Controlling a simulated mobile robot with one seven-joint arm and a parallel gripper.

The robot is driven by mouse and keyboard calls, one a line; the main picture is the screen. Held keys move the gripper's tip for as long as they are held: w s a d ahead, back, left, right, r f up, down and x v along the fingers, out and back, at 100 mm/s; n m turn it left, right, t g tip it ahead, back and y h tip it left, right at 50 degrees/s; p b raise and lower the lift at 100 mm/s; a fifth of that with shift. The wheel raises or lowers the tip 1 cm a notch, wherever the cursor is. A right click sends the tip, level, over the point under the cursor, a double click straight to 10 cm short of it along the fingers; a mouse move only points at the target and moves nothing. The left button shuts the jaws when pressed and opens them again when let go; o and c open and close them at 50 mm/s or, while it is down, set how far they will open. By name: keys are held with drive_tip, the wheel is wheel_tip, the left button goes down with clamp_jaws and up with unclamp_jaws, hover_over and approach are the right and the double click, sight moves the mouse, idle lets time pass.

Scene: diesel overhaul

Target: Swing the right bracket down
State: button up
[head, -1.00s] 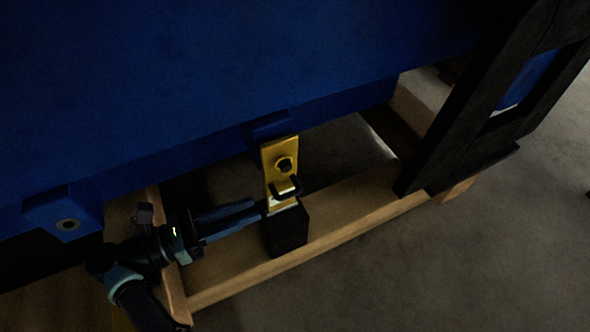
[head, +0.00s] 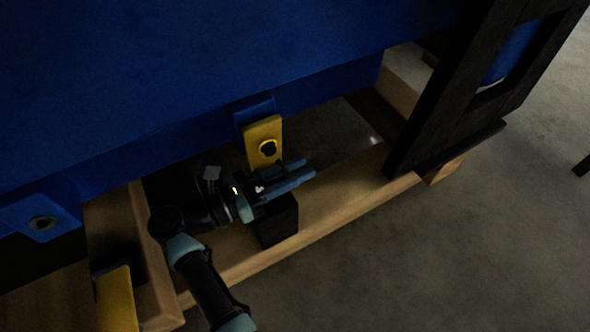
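The right bracket is a yellow plate (head: 254,129) with a dark round bolt, hanging from a blue lug on the underside of the big blue body. Its lower end and black handle are hidden behind my gripper. My gripper (head: 304,168) lies across the bracket's lower part, with its blue fingers pointing right, just above a black block (head: 279,228). A dark gap shows between the fingers. I cannot tell whether the handle is between them or whether they press on it.
The big blue body (head: 200,70) fills the top. A wooden beam (head: 330,208) runs below. A black frame post (head: 435,125) stands at right. Another yellow plate (head: 118,300) shows at lower left, and a blue lug with a hole (head: 42,222) at left. Grey floor is open at lower right.

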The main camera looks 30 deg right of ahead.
clamp_jaws()
idle(1.4)
